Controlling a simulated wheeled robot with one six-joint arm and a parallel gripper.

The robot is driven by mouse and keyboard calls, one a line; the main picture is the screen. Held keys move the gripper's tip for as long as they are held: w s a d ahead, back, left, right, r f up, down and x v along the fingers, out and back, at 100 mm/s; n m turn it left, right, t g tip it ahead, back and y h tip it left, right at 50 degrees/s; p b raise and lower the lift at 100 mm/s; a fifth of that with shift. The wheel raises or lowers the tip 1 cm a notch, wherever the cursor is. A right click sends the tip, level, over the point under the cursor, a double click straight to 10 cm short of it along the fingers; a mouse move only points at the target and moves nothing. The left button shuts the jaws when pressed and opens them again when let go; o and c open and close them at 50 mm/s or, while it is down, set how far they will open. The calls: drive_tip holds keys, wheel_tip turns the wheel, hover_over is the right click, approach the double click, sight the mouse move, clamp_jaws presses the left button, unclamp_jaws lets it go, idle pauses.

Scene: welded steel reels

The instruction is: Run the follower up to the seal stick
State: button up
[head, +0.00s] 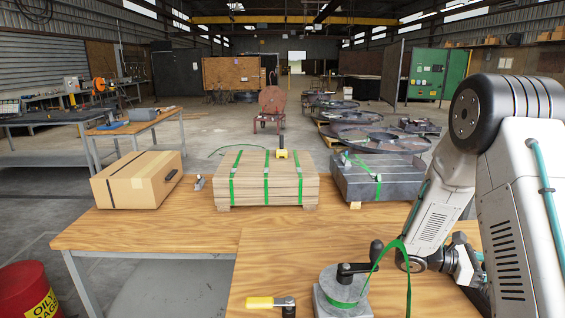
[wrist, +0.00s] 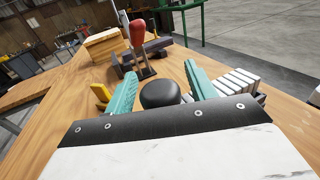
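My gripper (wrist: 162,73) shows in the wrist view with its two teal fingers spread apart. A round black knob (wrist: 160,94) lies between the fingers as seen there, with no visible contact. A row of pale, stacked segments (wrist: 236,84), seemingly the seal stick, runs right of the knob, partly behind the right finger. I cannot tell whether the knob belongs to the follower; the parts below it are hidden by my gripper body. In the head view my arm covers that area and the fingertips cannot be made out.
A red-handled lever (wrist: 138,34) stands beyond the fingers. In the head view, a grey drum (head: 335,297) with a black crank and green strap stands on the bench, beside a yellow-handled tool (head: 268,302). A carton (head: 138,178) and strapped stack (head: 245,183) stand behind.

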drive_tip(key=shift+v, duration=3.5)
drive_tip(key=shift+r, duration=0.1)
drive_tip(key=s+a+r+m+t+y, duration=0.6)
drive_tip(key=s+a+r+t+y, duration=0.15)
drive_tip(key=a+r, duration=0.35)
drive_tip(key=s+a+r+m+t+y, duration=0.65)
drive_tip(key=s+a+r+y, duration=0.2)
drive_tip(key=a, duration=0.45)
drive_tip(key=s+f+g, duration=0.4)
drive_tip(key=s, duration=0.2)
drive_tip(key=shift+s+d+f+g, duration=0.2)
drive_tip(key=shift+s+f+g, duration=0.05)
drive_tip(key=shift+s+g, duration=0.15)
